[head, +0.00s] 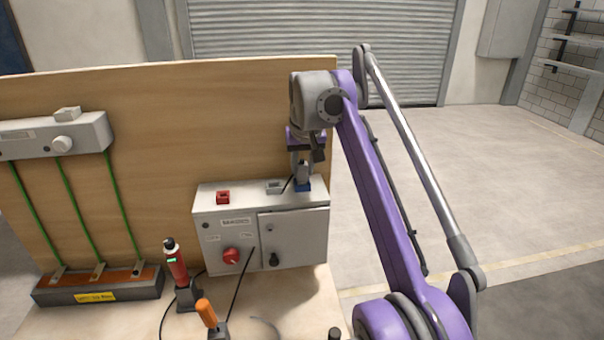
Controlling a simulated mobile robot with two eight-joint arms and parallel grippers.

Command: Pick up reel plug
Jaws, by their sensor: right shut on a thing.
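My right gripper (302,166) points down over the right end of the top of a light grey control box (297,237). It is shut on a small grey and dark plug (303,173), which I take to be the reel plug; the fingers partly hide it. The plug is right above a blue socket (303,186) on the box top. I cannot tell whether it is seated in the socket or just over it. A thin black cable runs down to the left beside it. My left gripper is not in view.
A red socket (222,197) and a grey socket (274,187) sit on the same box top. A red-handled tool (176,263) and an orange handle (206,313) stand in front. A wooden panel (180,120) rises behind. Open floor lies to the right.

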